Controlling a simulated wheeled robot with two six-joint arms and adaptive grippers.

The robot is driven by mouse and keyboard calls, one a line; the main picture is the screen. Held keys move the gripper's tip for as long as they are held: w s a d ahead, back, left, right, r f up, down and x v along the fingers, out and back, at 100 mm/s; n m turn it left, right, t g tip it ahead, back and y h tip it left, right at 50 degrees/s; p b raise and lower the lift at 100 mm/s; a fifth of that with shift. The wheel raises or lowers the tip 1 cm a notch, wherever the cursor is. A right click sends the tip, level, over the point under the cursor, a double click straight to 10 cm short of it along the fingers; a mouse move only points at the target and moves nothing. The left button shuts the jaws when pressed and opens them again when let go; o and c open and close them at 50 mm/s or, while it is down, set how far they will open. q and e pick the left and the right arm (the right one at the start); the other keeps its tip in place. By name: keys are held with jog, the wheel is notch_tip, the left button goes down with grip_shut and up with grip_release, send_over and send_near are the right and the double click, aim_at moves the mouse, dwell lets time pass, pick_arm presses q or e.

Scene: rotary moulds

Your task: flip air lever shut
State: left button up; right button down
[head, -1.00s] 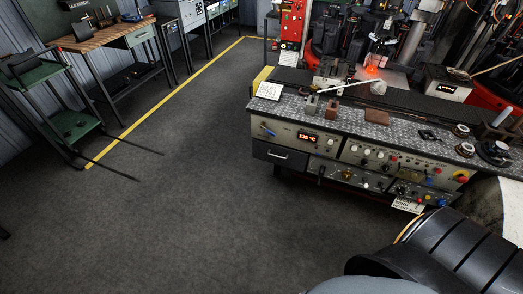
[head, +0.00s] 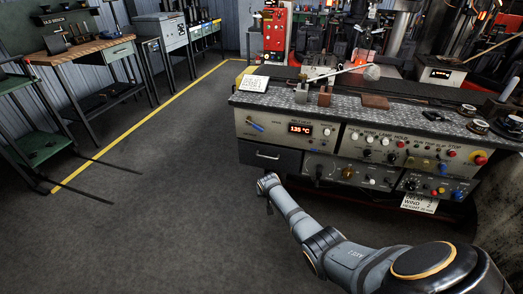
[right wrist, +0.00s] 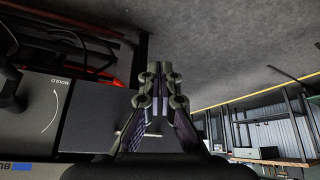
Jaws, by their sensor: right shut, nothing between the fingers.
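A console (head: 285,157) stands right of centre in the head view. A small blue lever (head: 256,126), tilted down to the right, is on its upper left panel. A dark upright handle (head: 319,171) and a brass-coloured knob (head: 347,173) are on the lower panel. Labels beside these are too small to read, so I cannot tell which is the air lever. My right gripper (head: 266,190) is in front of the drawer, apart from the panel. In the right wrist view its fingers (right wrist: 158,90) are together and empty. My left gripper is out of view.
The dark drawer (head: 270,157) has a silver handle. A temperature display (head: 300,130) and several knobs fill the panels. Metal blocks and a sheet of paper (head: 254,83) are on the worktop.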

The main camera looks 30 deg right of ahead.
jog(key=w+d+r+m+t+h+b, duration=0.1)
jog(key=w+d+r+m+b, duration=0.1)
jog(key=w+r+b, duration=0.6)
jog(key=w+d+r+m+t+b, duration=0.25)
jog(key=w+r+b, duration=0.2)
jog(key=r, duration=0.65)
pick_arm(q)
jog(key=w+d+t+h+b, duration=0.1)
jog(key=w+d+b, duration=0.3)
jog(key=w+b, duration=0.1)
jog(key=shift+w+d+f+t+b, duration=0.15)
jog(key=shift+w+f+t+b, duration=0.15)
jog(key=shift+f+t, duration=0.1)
pick_arm(e)
jog(key=s+d+r+m, duration=0.2)
jog(key=s+r, duration=0.2)
jog(key=r, duration=1)
jog(key=shift+r+h, duration=0.3)
jog(key=shift+r, duration=0.05)
jog(key=shift+d+m, duration=0.1)
jog(key=shift+m, duration=0.15)
